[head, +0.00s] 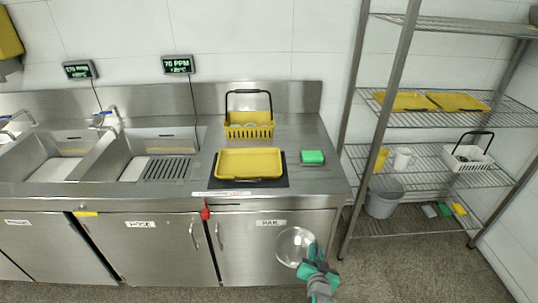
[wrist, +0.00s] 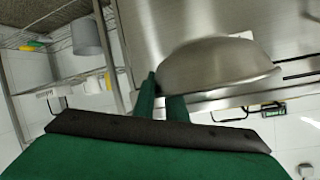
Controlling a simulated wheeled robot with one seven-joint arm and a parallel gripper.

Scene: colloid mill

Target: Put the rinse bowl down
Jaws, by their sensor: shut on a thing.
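The rinse bowl (head: 294,246) is a round, shiny metal bowl. In the head view it is in front of the cabinet doors, below the counter's front edge, with its open side showing. My gripper (head: 312,260) is shut on its right rim. In the wrist view the bowl (wrist: 218,66) fills the upper right, and the green fingers (wrist: 160,100) meet its left edge. The bowl is held in the air, apart from the counter (head: 300,185).
On the counter stand a yellow tray (head: 249,163) on a dark mat, a yellow basket (head: 249,131) and a green sponge (head: 312,157). Two sinks (head: 160,155) lie left. A wire shelf rack (head: 440,161) stands right, with a grey bucket (head: 383,203). Bare counter shows around the sponge.

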